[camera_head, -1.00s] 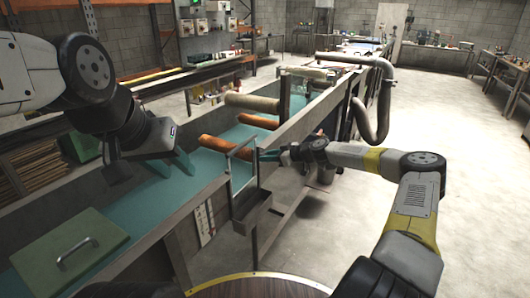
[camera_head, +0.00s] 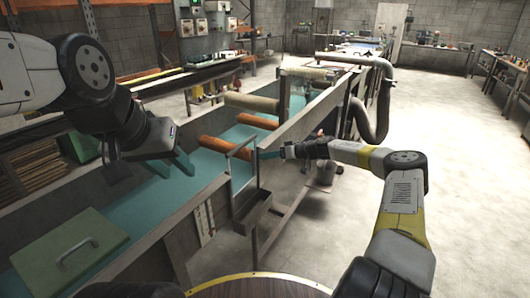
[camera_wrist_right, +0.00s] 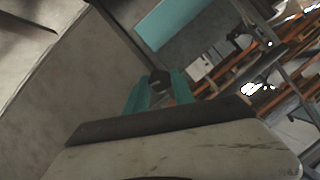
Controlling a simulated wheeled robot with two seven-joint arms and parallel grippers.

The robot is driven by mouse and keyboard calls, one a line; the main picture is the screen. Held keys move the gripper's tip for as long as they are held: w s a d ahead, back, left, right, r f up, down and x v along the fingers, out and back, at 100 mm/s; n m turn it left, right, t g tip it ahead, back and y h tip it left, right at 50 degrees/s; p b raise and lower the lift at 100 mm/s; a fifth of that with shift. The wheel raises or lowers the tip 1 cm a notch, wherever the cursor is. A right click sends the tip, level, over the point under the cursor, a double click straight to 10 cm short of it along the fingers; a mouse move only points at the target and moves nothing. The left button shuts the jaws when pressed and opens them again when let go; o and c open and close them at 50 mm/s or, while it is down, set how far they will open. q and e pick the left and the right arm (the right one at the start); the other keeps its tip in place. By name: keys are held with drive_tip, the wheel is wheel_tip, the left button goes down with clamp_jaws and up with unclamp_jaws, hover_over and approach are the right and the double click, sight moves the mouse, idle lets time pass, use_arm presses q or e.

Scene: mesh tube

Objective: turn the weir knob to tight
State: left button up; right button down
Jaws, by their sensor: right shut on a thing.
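The weir knob (camera_wrist_right: 160,78) is a small dark knob. In the right wrist view it sits between the teal fingers of my right gripper (camera_wrist_right: 158,92), which is shut on it. In the head view the right gripper (camera_head: 268,154) reaches from the right to the outer side of the trough, beside the upright metal weir frame (camera_head: 243,150); the knob is hidden there by the fingers. Any mark showing the knob's setting cannot be made out. My left gripper (camera_head: 175,165) hangs over the trough at the left, its two teal fingers apart and empty.
The long trough (camera_head: 215,165) with a teal bed runs away from me, with orange rollers (camera_head: 215,146) across it. A small metal box (camera_head: 251,212) hangs on its near side. A green lidded panel (camera_head: 70,250) lies at front left. The floor at right is clear.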

drive_tip(key=shift+d, duration=0.1)
idle(0.3)
drive_tip(key=c, duration=1.1)
unclamp_jaws()
drive_tip(key=shift+o, duration=0.2)
drive_tip(key=v, duration=0.7)
drive_tip(key=shift+d, duration=0.35)
drive_tip(key=shift+s, duration=0.1)
